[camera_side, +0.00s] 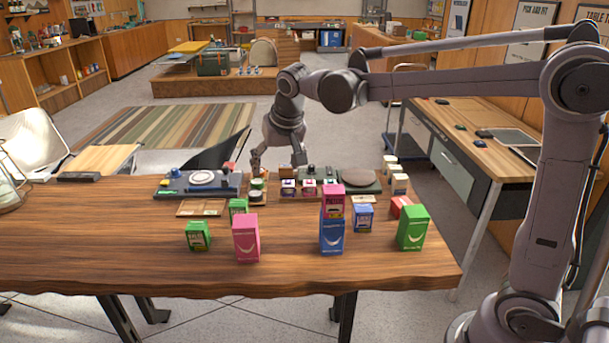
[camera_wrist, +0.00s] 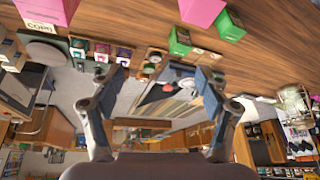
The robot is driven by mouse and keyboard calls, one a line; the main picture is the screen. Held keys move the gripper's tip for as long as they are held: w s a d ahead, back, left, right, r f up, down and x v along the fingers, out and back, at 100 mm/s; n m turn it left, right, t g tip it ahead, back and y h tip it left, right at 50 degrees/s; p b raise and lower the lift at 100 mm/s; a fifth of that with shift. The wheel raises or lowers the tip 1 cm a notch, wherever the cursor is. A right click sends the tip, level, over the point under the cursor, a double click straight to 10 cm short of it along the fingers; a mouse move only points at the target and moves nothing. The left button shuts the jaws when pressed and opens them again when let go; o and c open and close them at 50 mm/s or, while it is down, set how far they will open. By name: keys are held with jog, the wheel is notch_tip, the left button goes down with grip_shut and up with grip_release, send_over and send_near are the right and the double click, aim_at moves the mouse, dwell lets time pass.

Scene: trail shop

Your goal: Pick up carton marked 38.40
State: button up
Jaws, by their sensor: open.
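Cartons stand on the wooden table; I cannot read the mark 38.40 on any. In the side view there are a pink carton (camera_side: 246,238), a pink carton (camera_side: 333,201) stacked on a blue carton (camera_side: 331,238), a small blue carton (camera_side: 363,218), a large green carton (camera_side: 412,228), a red carton (camera_side: 400,206) and small green cartons (camera_side: 198,236) (camera_side: 238,208). My gripper (camera_side: 278,163) is open and empty at the table's far edge, behind the cartons. In the wrist view my gripper (camera_wrist: 160,78) has its fingers spread, with a pink carton (camera_wrist: 203,12) and green carton (camera_wrist: 180,40) beyond.
A row of small boxes and jars (camera_side: 288,188) stands near my gripper, beside a board with a round plate (camera_side: 358,178). A blue-grey device (camera_side: 198,184) and a wooden tray (camera_side: 201,208) are at left. The table's front left is clear.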

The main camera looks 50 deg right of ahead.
jog(key=w+a+f+m, duration=0.15)
jog(key=w+f, duration=0.25)
jog(key=w, duration=0.5)
jog(key=m+g+h, duration=0.2)
jog(key=m, duration=0.1)
send_near(238, 202)
jog(key=x, duration=1)
jog(key=shift+f, duration=0.25)
jog(key=shift+c, duration=0.3)
jog(key=c, duration=1.3)
